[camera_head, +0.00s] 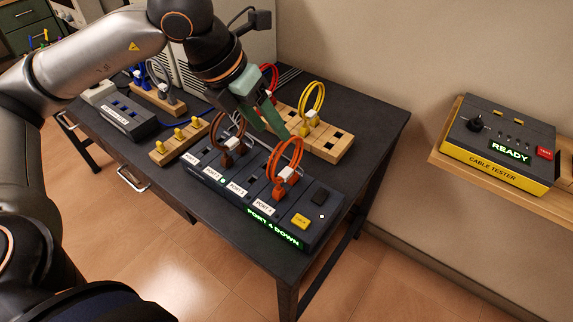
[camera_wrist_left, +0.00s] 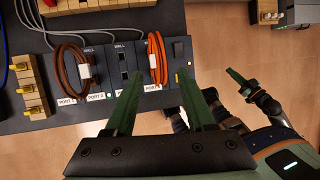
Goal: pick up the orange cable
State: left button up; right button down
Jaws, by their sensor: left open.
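The orange cable (camera_head: 290,150) is a coiled loop with a white wrap, standing on the dark port panel (camera_head: 240,200) by the PORT 4 label. It also shows in the left wrist view (camera_wrist_left: 154,58). My left gripper (camera_head: 276,127) is open, with green fingers above the panel, just behind and left of the orange loop in the head view. In the left wrist view its fingertips (camera_wrist_left: 162,76) are apart, and the orange loop lies beyond the gap, not between them. My right gripper (camera_wrist_left: 243,84) shows small at the right, clear of the table; its jaw opening is unclear.
A brown cable (camera_head: 219,135) stands left on the same panel. Wooden blocks with a yellow cable (camera_head: 312,100) and a red cable (camera_head: 268,78) are behind. A yellow-plug block (camera_head: 178,143) is left. The cable tester (camera_head: 500,140) is on a wall shelf. The table's right end is clear.

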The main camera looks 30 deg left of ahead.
aim_at(283, 144)
pick_arm(q)
jog(key=x, duration=0.7)
jog(key=shift+w+r, duration=0.1)
jog(key=shift+r, duration=0.05)
grip_shut()
dwell(1.2)
